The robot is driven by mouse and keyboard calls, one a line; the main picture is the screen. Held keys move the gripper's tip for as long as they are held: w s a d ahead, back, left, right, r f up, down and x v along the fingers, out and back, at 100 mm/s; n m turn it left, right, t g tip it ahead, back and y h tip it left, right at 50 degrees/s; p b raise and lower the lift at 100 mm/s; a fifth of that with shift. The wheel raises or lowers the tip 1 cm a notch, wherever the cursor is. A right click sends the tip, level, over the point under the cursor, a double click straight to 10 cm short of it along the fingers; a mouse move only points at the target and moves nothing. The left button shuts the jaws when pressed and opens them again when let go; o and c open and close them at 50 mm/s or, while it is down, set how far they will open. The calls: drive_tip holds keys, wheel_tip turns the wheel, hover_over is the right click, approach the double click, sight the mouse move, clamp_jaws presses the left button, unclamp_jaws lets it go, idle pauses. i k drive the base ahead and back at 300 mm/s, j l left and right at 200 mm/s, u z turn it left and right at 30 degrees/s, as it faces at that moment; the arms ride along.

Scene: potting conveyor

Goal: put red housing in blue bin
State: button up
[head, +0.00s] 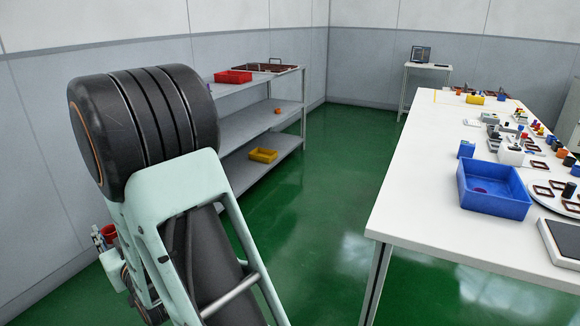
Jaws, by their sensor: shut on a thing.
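The blue bin (513,207) stands near the front edge of the white table on the right. A small dark reddish patch shows on its floor; I cannot tell what it is. My gripper (101,237) shows small at the lower left, partly behind my arm. It is shut on a red thing, apparently the red housing (110,231), far to the left of the bin. The fingers are too small to show the exact hold.
The white table (415,211) carries several small parts, dark frames and a grey-edged panel (563,240) right of the bin. A grey shelf (240,152) holds a red tray (233,77) and a yellow tray (263,155). Green floor (325,185) lies clear between.

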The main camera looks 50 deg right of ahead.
sight(483, 190)
drive_tip(key=z, duration=1.1)
